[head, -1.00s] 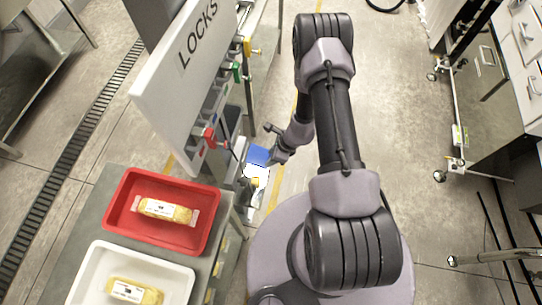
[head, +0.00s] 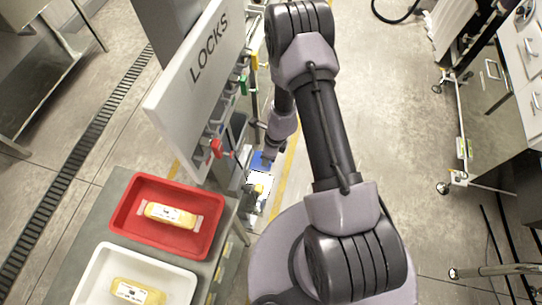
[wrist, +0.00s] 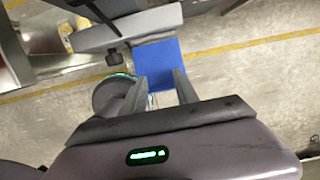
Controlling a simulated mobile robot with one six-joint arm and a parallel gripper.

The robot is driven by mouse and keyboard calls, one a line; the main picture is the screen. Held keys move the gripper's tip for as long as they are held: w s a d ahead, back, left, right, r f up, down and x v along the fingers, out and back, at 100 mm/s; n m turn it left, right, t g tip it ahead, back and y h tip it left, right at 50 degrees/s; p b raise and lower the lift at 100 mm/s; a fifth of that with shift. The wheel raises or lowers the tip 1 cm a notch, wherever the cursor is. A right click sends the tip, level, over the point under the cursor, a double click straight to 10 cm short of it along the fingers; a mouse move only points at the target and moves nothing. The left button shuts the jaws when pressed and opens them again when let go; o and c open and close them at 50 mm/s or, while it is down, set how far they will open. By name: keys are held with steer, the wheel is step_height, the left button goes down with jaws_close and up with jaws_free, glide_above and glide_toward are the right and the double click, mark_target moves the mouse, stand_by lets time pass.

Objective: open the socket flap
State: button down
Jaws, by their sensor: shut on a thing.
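The socket flap (head: 261,161) is a small blue plate low beside the locks board, partly hidden by my arm in the head view. In the wrist view the blue flap (wrist: 160,62) lies between and beyond the fingertips of my gripper (wrist: 160,84). My gripper is shut on the flap; the exact contact is hard to see. In the head view my gripper (head: 268,152) is small and sits at the flap. A pale panel with a yellow part (head: 259,188) shows just below the flap. The socket itself cannot be made out.
The white LOCKS board (head: 205,75) stands left of my arm, with red, green and yellow locks along its edge. A red tray (head: 125,222) and a white tray (head: 85,290), each with a yellow pack, sit on the table at lower left.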

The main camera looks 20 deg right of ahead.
steer(key=shift+w+a+r, duration=0.25)
steer(key=shift+w+a, duration=0.05)
steer(key=shift+a, duration=0.05)
stand_by(0.3)
steer(key=c, duration=1.4)
jaws_free()
steer(key=o, duration=0.5)
steer(key=shift+a, duration=0.15)
steer(key=r+p, duration=0.2)
steer(key=r, duration=0.2)
steer(key=s+d+r+p, duration=0.1)
steer(key=r+p, duration=0.1)
steer(key=r, duration=0.1)
steer(key=d+r+p, duration=0.1)
steer(key=r+p, duration=0.1)
steer(key=r, duration=0.2)
steer(key=shift+s+r, duration=0.2)
steer(key=shift+r, duration=0.15)
